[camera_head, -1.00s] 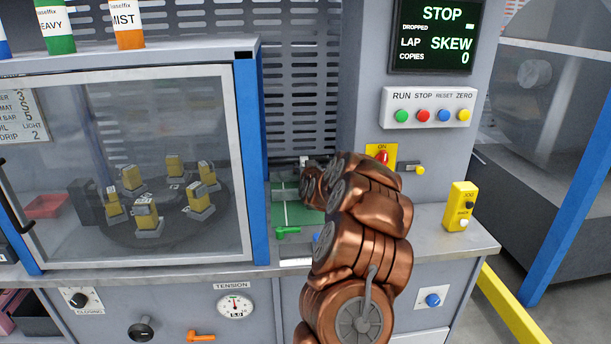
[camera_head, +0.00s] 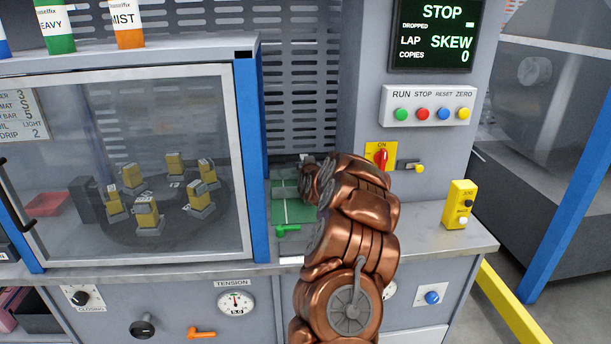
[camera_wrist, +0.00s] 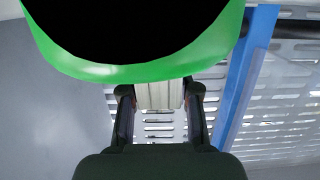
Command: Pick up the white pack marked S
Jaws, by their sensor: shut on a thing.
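A pale white pack (camera_wrist: 160,95) sits between the two fingers of my gripper (camera_wrist: 160,104) in the wrist view, and the fingers are shut on its sides. The pack shows faint upright lines; its upper part is hidden behind a green-rimmed dark shape (camera_wrist: 110,71) close to the camera. No S mark can be read on it. In the head view my copper arm reaches over the right part of the bench, and my gripper and the pack are largely hidden behind it.
A glazed cabinet (camera_head: 243,150) with a blue post stands left of my arm. A green mat (camera_head: 290,213) and green lever lie on the bench beside it. To the right stand a red switch (camera_head: 381,157), a yellow button box (camera_head: 460,205) and a grey column with a display.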

